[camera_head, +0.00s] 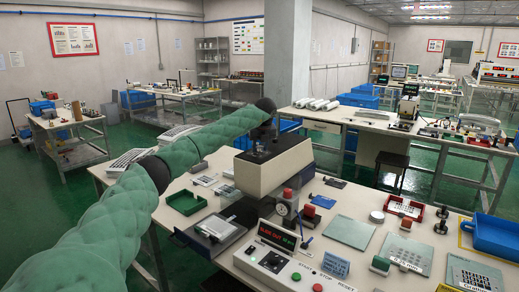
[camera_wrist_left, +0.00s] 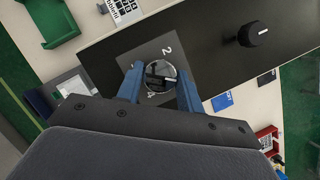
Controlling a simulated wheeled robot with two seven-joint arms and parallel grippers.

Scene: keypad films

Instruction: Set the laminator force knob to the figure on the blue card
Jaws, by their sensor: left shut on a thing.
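The laminator (camera_head: 268,172) is a pale box with a dark top on the near bench. My left gripper (camera_head: 262,146) is at its top. In the left wrist view, my left gripper (camera_wrist_left: 160,84) has its blue fingers closed on both sides of a round knob (camera_wrist_left: 158,72). The knob sits on a grey dial plate (camera_wrist_left: 150,50) with the figures 2 and 4 showing; the fingers hide other parts of the plate. My right gripper is out of view.
A second black knob (camera_wrist_left: 254,34) with a white mark is on the same dark panel. The control box (camera_head: 278,255) has a lit display and a dial. A green tray (camera_head: 187,203), a red tray (camera_head: 404,207) and a blue bin (camera_head: 494,235) stand around the bench.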

